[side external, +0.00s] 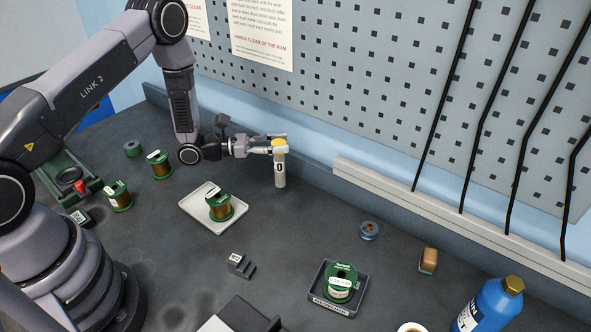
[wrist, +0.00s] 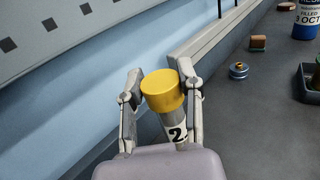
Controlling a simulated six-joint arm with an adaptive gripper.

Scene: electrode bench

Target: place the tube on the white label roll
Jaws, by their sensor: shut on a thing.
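The tube (side external: 280,171) is grey-white with a yellow cap and a printed label, and hangs upright in my gripper (side external: 279,145) near the back wall. In the wrist view the tube (wrist: 176,123) shows its yellow cap between the two fingers of my gripper (wrist: 161,94), which is shut on it. How far its lower end is from the bench is hard to tell. A white ring-shaped roll (side external: 410,327), which looks like the white label roll, is cut off by the bottom edge of the side view, well away from the tube.
A white tray (side external: 187,206) with a green spool (side external: 220,206) stands between my base and the tube. A dark tray (side external: 316,287) holds another green spool (side external: 342,281). A blue bottle (side external: 490,305) stands right of the roll. The bench centre is mostly clear.

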